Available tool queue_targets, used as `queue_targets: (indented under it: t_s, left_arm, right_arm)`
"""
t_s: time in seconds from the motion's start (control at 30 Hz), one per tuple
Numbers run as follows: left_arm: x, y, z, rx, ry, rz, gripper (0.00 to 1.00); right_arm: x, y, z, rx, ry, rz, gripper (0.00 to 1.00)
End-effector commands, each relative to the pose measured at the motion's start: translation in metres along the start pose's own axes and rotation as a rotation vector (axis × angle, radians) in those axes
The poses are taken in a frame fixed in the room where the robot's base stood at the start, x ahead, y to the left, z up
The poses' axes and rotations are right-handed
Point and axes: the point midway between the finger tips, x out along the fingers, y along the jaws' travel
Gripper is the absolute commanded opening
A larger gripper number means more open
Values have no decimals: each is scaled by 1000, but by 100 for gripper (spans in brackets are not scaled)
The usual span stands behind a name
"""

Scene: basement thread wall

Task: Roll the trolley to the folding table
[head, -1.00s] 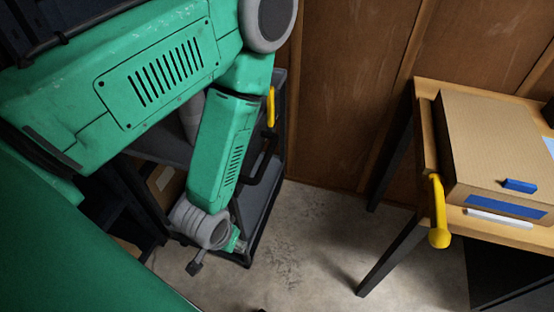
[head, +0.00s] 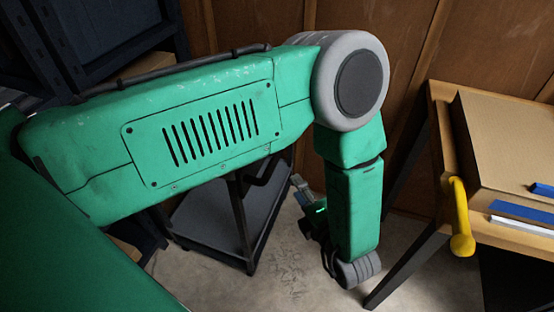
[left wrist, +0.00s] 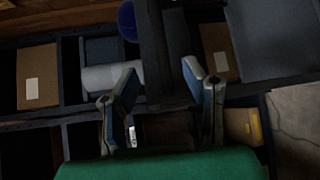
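The dark trolley (head: 203,222) stands on the floor left of centre in the head view. Its lower tray and black posts show; my left upper arm hides its top. In the left wrist view, a dark grey flat panel (left wrist: 275,40) at the upper right looks like a trolley tray. My left gripper (head: 300,186) is right of the trolley, apparently apart from it. In the left wrist view its two fingers (left wrist: 161,82) stand apart with nothing between them. A wood-topped table (head: 440,110) with dark legs is at the right; I cannot tell whether it folds. My right gripper is out of view.
A cardboard box (head: 505,140) lies on the table, with a yellow handle-like piece (head: 459,215) at its edge. Dark shelving (head: 120,60) stands at the left; boxes (left wrist: 38,77) fill shelves in the wrist view. Concrete floor (head: 290,285) is bare between trolley and table.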

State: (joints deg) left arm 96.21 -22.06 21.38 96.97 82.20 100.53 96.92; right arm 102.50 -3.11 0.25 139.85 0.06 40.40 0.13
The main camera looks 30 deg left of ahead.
Motion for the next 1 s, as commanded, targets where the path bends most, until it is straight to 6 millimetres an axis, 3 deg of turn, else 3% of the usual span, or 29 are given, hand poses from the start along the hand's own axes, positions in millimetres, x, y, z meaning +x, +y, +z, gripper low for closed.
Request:
queue_targets:
  t_s: [0.17,0.6,0.8,1.0]
  left_arm:
    - [24,1,0,0,3,4,39]
    - [111,1,1,2,1,5,39]
    - [131,1,1,3,0,3,39]
    - [133,1,1,4,-1,3,39]
  right_arm:
    - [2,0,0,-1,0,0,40]
    - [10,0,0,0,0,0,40]
    - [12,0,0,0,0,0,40]
    - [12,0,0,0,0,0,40]
